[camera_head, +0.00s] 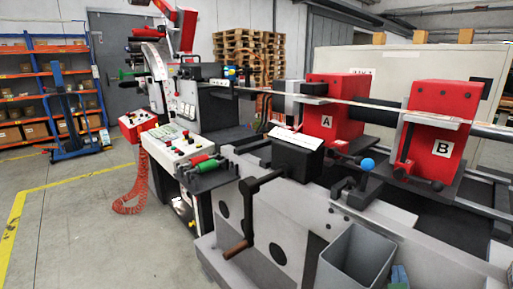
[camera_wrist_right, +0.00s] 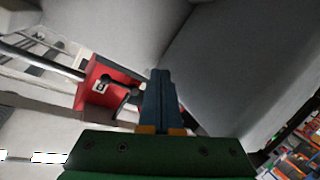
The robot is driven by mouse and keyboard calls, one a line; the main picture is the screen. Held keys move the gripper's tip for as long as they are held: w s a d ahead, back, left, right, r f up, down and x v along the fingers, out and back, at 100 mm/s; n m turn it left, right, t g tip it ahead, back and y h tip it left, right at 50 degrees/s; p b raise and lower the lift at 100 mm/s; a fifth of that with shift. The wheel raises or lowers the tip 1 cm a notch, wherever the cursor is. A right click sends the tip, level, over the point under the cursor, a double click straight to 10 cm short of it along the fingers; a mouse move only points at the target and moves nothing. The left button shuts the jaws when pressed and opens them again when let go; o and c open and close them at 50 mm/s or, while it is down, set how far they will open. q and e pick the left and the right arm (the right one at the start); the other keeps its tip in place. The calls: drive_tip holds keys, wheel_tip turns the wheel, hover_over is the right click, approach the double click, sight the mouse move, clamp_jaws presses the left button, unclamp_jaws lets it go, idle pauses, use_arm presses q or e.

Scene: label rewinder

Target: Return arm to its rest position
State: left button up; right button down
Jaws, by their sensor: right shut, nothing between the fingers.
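My right gripper (camera_head: 399,274) shows only as a small blue and green piece at the bottom edge of the head view, beside the grey open bin (camera_head: 340,262). In the right wrist view its blue fingers (camera_wrist_right: 160,88) are together, shut and empty. They point up the picture from the green gripper body, and nothing touches them. The rest of the right arm is outside the head view. My left gripper is not in view.
The label rewinder has a red block A (camera_head: 334,105) and a red block B (camera_head: 440,120) on its rails. A red block (camera_wrist_right: 108,86) also shows left of the fingers in the wrist view. A crank (camera_head: 238,248) sticks out in front.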

drive_tip(key=s+a+f+n+g+y, duration=0.1)
drive_tip(key=s+a+f+g+y, duration=0.2)
drive_tip(key=s+a+f, duration=0.35)
drive_tip(key=s+a+f+g+y, duration=0.2)
drive_tip(key=s+a+f+g, duration=0.15)
drive_tip(key=s+f, duration=0.45)
drive_tip(key=s+a+f+n+g+y, duration=0.1)
drive_tip(key=s+a+f+g+y, duration=0.25)
drive_tip(key=s+f, duration=0.35)
wheel_tip(320, 180, down, 14)
drive_tip(key=s+g+p, duration=0.1)
drive_tip(key=s+p, duration=0.1)
drive_tip(key=s, duration=0.1)
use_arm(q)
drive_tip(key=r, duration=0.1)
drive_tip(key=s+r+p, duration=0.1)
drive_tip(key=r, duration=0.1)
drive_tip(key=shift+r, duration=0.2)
use_arm(e)
drive_tip(key=s+d+f+g, duration=0.1)
drive_tip(key=s+d+f, duration=0.1)
drive_tip(key=s+f, duration=0.6)
drive_tip(key=s+h, duration=0.1)
drive_tip(key=s, duration=0.2)
drive_tip(key=shift+s+d+f, duration=0.15)
drive_tip(key=shift+s+f, duration=0.05)
drive_tip(key=shift+s, duration=0.15)
